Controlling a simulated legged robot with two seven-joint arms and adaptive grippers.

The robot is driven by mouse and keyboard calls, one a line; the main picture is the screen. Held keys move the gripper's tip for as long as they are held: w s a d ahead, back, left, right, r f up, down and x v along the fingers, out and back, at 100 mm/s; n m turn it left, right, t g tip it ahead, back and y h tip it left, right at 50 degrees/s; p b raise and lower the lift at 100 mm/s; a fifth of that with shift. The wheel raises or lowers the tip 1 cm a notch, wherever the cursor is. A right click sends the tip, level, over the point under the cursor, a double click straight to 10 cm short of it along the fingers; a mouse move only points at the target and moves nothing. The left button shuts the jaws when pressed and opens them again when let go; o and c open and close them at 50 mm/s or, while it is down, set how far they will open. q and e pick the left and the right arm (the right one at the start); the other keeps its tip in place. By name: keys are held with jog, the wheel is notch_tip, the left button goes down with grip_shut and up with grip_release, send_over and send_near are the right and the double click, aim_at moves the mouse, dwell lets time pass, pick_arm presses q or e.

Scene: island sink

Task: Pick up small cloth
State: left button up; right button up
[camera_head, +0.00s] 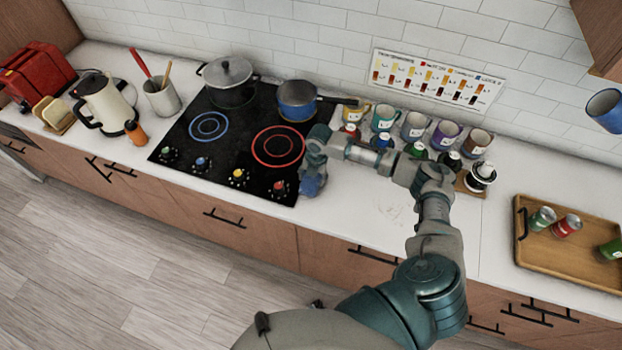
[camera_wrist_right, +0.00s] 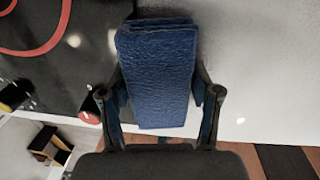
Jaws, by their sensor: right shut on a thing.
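A small folded blue cloth (camera_wrist_right: 157,75) is between the two fingers of my right gripper (camera_wrist_right: 160,100) in the right wrist view. The fingers touch its sides and the gripper is shut on it. In the head view the right gripper (camera_head: 312,178) is at the right front corner of the stove, near the counter's front edge, with the blue cloth (camera_head: 313,186) showing at its end. I cannot tell whether the cloth touches the counter. My left gripper is not in view.
The black stove (camera_head: 220,150) carries a grey pot (camera_head: 230,85) and a blue pan (camera_head: 297,103). Several mugs (camera_head: 414,126) stand along the wall behind my right arm. A wooden tray (camera_head: 560,255) with cans is at the right. The counter (camera_head: 375,210) below my forearm is clear.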

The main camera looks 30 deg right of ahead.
jog(key=shift+d, duration=0.35)
jog(key=shift+d+r, duration=0.25)
jog(key=shift+r, duration=0.4)
jog(key=shift+s+a+r+b, duration=0.1)
jog(key=shift+r+b, duration=0.05)
jog(key=shift+r, duration=0.35)
jog(key=shift+s+a+r+b, duration=0.1)
jog(key=shift+r+b, duration=0.05)
jog(key=shift+r, duration=0.35)
jog(key=s, duration=0.5)
jog(key=s+a+r, duration=0.1)
jog(key=s, duration=0.3)
jog(key=s+a+b, duration=0.1)
jog(key=s, duration=0.4)
jog(key=shift+s+a+r, duration=0.2)
jog(key=shift+s+a, duration=0.05)
jog(key=shift+s, duration=0.45)
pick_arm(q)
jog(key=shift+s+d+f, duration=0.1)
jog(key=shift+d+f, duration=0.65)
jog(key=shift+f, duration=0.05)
pick_arm(e)
jog(key=shift+a, duration=0.1)
jog(key=shift+a+r, duration=0.1)
